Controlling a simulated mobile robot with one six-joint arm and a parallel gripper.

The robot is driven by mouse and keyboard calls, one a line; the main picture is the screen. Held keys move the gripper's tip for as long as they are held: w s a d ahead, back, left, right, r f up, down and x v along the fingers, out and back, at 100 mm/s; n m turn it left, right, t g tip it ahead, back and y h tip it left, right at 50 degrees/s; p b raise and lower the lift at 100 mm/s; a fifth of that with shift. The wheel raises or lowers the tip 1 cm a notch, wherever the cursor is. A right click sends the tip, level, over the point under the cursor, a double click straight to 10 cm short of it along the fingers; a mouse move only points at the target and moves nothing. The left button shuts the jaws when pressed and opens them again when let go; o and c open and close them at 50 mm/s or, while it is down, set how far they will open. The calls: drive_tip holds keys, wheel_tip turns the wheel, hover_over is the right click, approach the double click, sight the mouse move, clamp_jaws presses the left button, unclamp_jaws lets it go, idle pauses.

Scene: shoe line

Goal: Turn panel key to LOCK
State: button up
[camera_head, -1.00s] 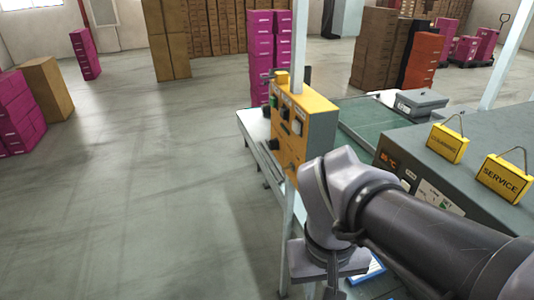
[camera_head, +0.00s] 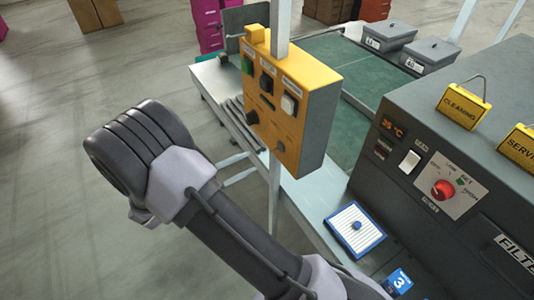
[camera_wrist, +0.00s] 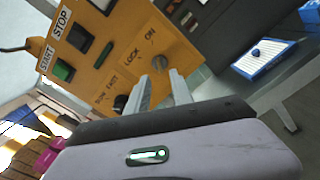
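The yellow control panel (camera_head: 311,128) hangs on a pale post in the head view; it fills the upper part of the wrist view (camera_wrist: 97,72). A small round metal key switch (camera_wrist: 160,63) sits on its face by the printed words LOCK and ON. In the head view the switch (camera_head: 280,146) is at the panel's lower right. My gripper (camera_wrist: 160,76) is open, its two fingertips apart just below the switch in the wrist view. No contact is clear. The key's shape and its turned position are too small to tell. The gripper is not seen in the head view.
The panel also carries a green START button (camera_wrist: 63,70), a black STOP button (camera_wrist: 79,37) and a black SLOW/FAST knob (camera_wrist: 120,102). A grey machine (camera_head: 410,190) with a red knob stands right. A blue-rimmed white tray (camera_head: 355,229) lies below. Open floor is left.

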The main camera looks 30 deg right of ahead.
sight(270, 152)
drive_tip(key=d+b, duration=0.1)
drive_tip(key=d, duration=0.7)
drive_tip(key=shift+w, duration=0.2)
clamp_jaws()
